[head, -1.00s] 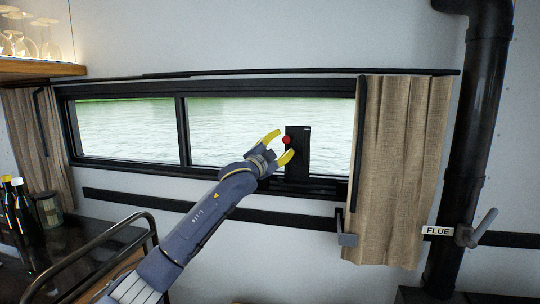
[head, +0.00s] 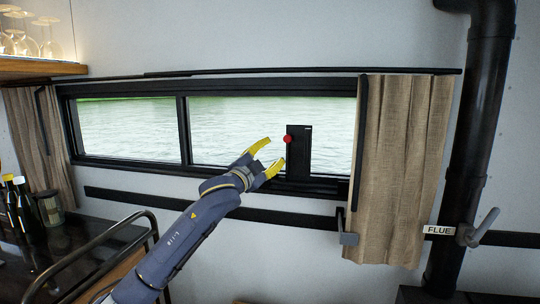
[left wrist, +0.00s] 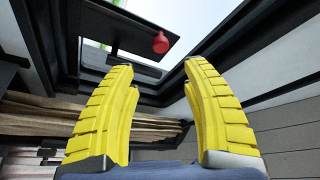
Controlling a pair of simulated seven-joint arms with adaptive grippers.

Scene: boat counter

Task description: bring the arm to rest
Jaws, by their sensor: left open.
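My left arm comes in from the lower left in the head view. Its gripper (head: 270,160) has yellow fingers, is open and empty, and is left of and a little below a red knob (head: 287,139). The knob sits on a black upright plate (head: 298,153) in front of the window. In the left wrist view the open fingers (left wrist: 163,115) stand well apart, with the red knob (left wrist: 161,42) beyond them, apart from both. My right gripper is not in view.
A beige curtain (head: 400,170) hangs right of the window (head: 240,130). A black flue pipe (head: 475,150) with a grey handle (head: 482,229) stands at the right. At the left are a metal rail (head: 100,240), bottles (head: 22,205) and a shelf with glasses (head: 40,68).

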